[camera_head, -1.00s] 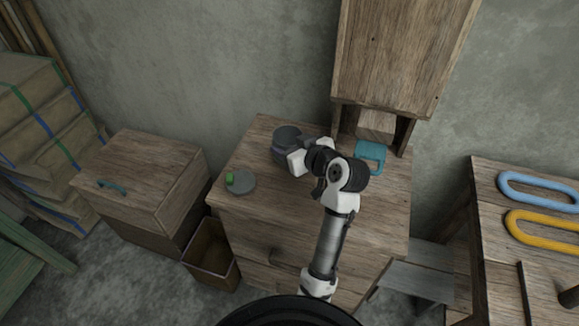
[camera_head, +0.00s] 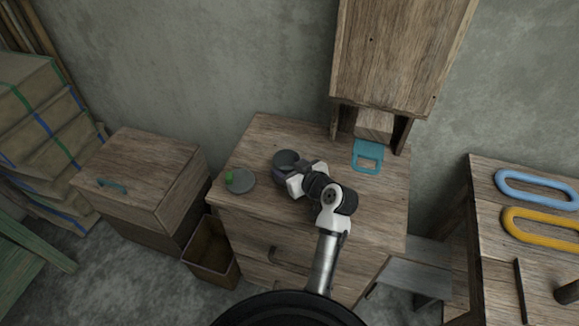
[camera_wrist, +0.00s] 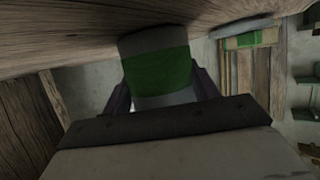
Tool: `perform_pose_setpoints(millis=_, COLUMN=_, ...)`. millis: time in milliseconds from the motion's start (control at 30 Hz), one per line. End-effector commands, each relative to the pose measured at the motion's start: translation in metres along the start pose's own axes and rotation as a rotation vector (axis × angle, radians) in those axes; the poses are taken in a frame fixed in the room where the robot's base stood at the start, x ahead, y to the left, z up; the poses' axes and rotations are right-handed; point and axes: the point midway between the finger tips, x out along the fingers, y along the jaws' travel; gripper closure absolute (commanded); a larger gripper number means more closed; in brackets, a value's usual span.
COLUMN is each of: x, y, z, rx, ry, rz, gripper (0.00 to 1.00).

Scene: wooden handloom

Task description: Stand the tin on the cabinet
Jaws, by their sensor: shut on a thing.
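The tin (camera_head: 287,158) is a dark grey, open-topped cylinder, seen over the top of the wooden drawer cabinet (camera_head: 350,205), left of its middle. In the wrist view the tin (camera_wrist: 158,68) shows a wide green band and sits between the two dark fingers. My gripper (camera_head: 286,178) is shut on the tin from the front right side. The tin looks upright. One end of it meets or nearly meets a wooden surface in the wrist view; I cannot tell whether it touches. My gripper hides part of its lower side.
A teal handled piece (camera_head: 367,156) lies at the back right, below a wooden upright box (camera_head: 395,60). A low chest (camera_head: 135,170) stands left.

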Motion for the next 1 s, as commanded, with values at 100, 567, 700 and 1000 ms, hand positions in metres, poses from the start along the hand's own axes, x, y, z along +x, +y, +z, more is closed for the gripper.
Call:
perform_pose_setpoints(millis=100, x=0.001, y=0.0, z=0.002, rx=0.0, ry=0.0, rz=0.0, gripper=0.34)
perform_pose_setpoints(millis=567, x=-0.001, y=0.0, z=-0.002, rx=0.0, ry=0.0, rz=0.0, gripper=0.19)
perform_pose_setpoints(millis=700, x=-0.016, y=0.001, z=0.001, rx=0.0, ry=0.001, rz=0.004, gripper=0.19)
perform_pose_setpoints(millis=1000, x=-0.081, y=0.002, z=0.001, rx=0.0, ry=0.001, rz=0.005, gripper=0.19)
